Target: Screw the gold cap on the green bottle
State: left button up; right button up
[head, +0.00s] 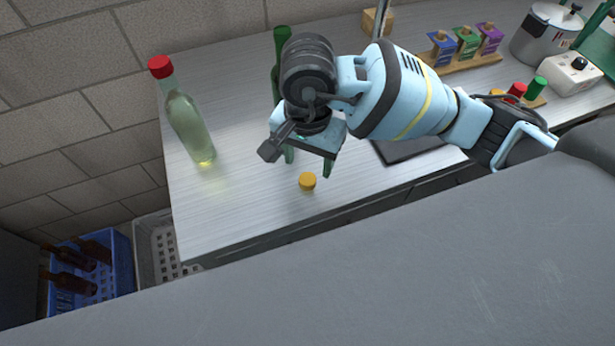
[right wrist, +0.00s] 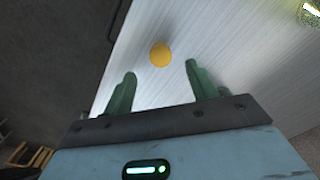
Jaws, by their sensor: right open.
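The gold cap (head: 307,181) lies on the steel worktop near its front edge. It also shows in the right wrist view (right wrist: 160,54), just beyond and between the fingertips. The green bottle (head: 280,45) stands farther back on the worktop; my right arm hides most of it, and only its neck and part of its side show. My right gripper (head: 308,164) points down over the worktop, open and empty, with the cap close to its green fingers (right wrist: 160,76) and not between them. My left gripper is in neither view.
A pale bottle with a red cap (head: 187,122) stands at the left of the worktop (head: 235,195). Blue, green and purple packets (head: 466,43), a pot (head: 545,35) and a white box (head: 572,75) are at the right. Below left is a blue crate (head: 121,262) with brown bottles.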

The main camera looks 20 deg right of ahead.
aim_at(307, 179)
jog(key=shift+f, duration=0.1)
jog(key=shift+f, duration=2.6)
jog(key=c, duration=1.1)
